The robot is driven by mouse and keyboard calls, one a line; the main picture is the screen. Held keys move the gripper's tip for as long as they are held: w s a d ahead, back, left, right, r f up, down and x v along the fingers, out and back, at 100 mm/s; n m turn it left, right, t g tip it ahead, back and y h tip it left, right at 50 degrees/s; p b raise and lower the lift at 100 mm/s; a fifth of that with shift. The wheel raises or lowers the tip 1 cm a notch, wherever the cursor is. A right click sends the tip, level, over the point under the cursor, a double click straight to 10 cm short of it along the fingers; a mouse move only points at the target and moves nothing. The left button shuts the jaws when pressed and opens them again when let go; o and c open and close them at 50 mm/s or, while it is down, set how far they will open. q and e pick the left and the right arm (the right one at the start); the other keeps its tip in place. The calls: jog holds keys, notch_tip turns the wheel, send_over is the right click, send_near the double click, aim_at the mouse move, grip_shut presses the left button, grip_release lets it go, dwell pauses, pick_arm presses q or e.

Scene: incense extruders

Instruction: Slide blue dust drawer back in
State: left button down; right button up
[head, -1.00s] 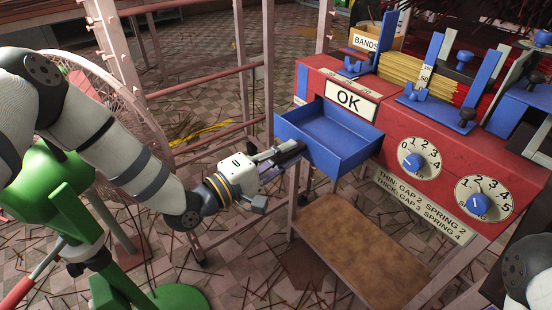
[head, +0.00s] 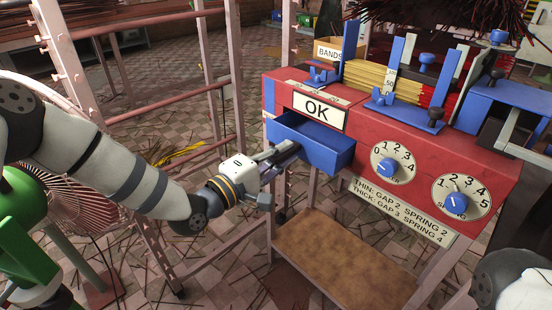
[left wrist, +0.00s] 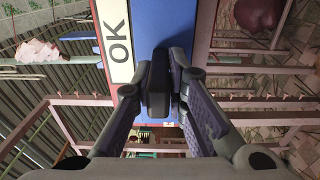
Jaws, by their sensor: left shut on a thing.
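The blue dust drawer (head: 328,158) sticks partly out of the red machine (head: 375,122), below the OK plate (head: 319,112). Its open top shows an empty inside. My right gripper is out of view; only part of my right arm shows at the lower right.
Two blue dials (head: 388,168) sit right of the drawer, above a lettered plate (head: 402,212). A brown shelf (head: 345,262) lies below. Pink metal rails (head: 180,157) and a fan (head: 60,200) stand near my left arm. Sticks litter the tiled floor.

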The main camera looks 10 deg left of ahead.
aim_at(271, 160)
pick_arm(q)
jog(key=shift+w+d, duration=0.15)
jog(key=shift+w, duration=0.05)
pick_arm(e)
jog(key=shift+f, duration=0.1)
pick_arm(q)
jog(key=shift+b+x, duration=1.6)
jog(key=shift+x, duration=1)
grip_release()
jog(key=shift+d, duration=0.1)
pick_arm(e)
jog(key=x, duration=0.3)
pick_arm(q)
jog(key=shift+p+v, duration=0.75)
jog(key=shift+v, duration=0.5)
jog(key=p+v, duration=0.3)
jog(key=v, duration=0.5)
jog(key=shift+s+a, duration=0.1)
jog(key=shift+a, duration=0.2)
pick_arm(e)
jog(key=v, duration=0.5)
